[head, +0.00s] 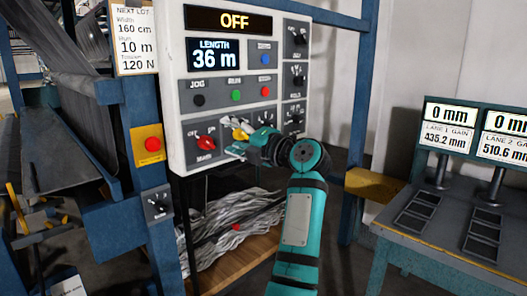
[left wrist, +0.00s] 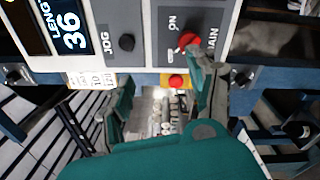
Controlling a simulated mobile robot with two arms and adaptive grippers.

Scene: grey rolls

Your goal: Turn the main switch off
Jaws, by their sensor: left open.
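The main switch (head: 206,141) is a red knob on the lower left of the white control panel, above the label MAIN. The large display (head: 234,20) at the top of the panel reads OFF. My left gripper (head: 237,144) is open in front of the panel, just right of the red knob. In the left wrist view the red knob (left wrist: 188,41) shows close to the tip of one finger, not between the fingers. I cannot tell whether they touch, nor which way the knob points. My right gripper is not in view.
A yellow selector (head: 241,132) is right beside my gripper. JOG, RUN and a red button sit above, and black dials (head: 297,75) line the right side. A red button on a yellow plate (head: 152,144) is on the blue post. A desk with displays (head: 450,128) stands right.

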